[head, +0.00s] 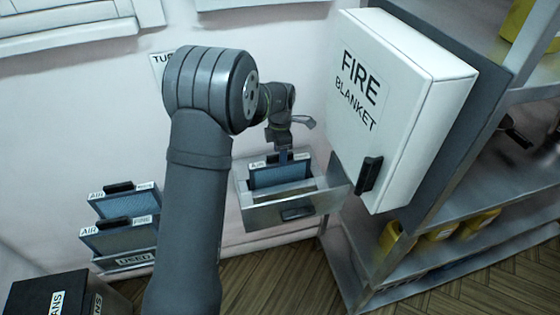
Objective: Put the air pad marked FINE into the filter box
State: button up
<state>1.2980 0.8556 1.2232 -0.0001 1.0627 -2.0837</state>
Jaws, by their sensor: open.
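The filter box (262,217) is a grey metal open-topped box with a dark handle on its front, low on the wall at centre. A blue air pad (268,177) stands upright in it; its label begins AIR, the other word is too small to read. My gripper (284,154) is directly above that pad, pointing down with its jaws open; whether it touches the pad cannot be told. The air pad marked FINE (118,239) stands in the rack at lower left. Another blue air pad (125,206) stands behind it, its second word unclear.
The rack (110,265) at left is labelled USED. A white fire blanket cabinet (400,105) juts out just right of the box. Metal shelving (440,262) with yellow containers (440,232) stands at right. A dark bin (65,290) is at lower left. Wooden floor lies below.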

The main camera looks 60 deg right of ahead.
notch_tip(320, 180, up, 12)
dwell(0.3)
notch_tip(320, 180, down, 17)
jog(key=shift+r, duration=0.1)
dwell(0.7)
jog(key=shift+r, duration=0.1)
notch_tip(320, 180, up, 17)
notch_tip(320, 180, down, 17)
jog(key=shift+r, duration=0.1)
notch_tip(320, 180, up, 6)
jog(key=shift+r, duration=0.1)
dwell(0.8)
